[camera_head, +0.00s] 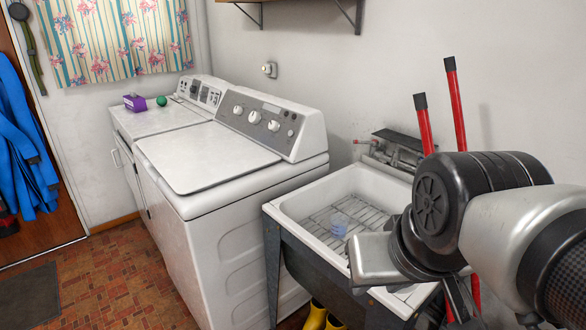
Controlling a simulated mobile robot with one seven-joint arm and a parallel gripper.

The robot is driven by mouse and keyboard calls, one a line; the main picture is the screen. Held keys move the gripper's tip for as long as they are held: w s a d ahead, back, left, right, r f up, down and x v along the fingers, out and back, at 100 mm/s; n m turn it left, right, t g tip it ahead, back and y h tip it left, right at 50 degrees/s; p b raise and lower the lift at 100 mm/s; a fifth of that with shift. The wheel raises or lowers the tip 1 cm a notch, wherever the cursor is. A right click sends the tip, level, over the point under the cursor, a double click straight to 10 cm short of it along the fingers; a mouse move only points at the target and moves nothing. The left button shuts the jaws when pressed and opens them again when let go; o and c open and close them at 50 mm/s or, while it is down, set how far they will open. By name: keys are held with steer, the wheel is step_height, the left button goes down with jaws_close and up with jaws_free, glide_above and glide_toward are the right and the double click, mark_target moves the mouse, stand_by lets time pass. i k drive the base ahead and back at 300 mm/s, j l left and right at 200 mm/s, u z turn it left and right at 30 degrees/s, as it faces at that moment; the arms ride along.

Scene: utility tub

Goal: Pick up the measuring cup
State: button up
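A small translucent bluish cup (339,224), which looks like the measuring cup, stands on the wire rack inside the white utility tub (290,213). It is near the middle of the tub. My gripper (458,303) is over the right part of the tub, to the right of the cup and apart from it. My arm and wrist cover the tub's right side. The fingers are dark and partly hidden, so I cannot see whether they are open or shut.
A washer (235,205) and a dryer (160,118) stand left of the tub. A purple box (135,103) and a green ball (161,101) sit on the far machine. Red-handled tools (425,130) rise behind my arm. Yellow boots (318,316) stand under the tub.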

mark_target(339, 222)
steer(key=i+j, duration=0.1)
steer(key=j, duration=1.05)
steer(key=j+z, duration=0.15)
steer(key=z, duration=0.25)
steer(key=j+z, duration=0.2)
steer(key=z, duration=0.2)
steer(key=j+z, duration=0.2)
steer(key=z, duration=1.2)
steer(key=i+j, duration=0.1)
steer(key=j, duration=0.65)
steer(key=i, duration=0.05)
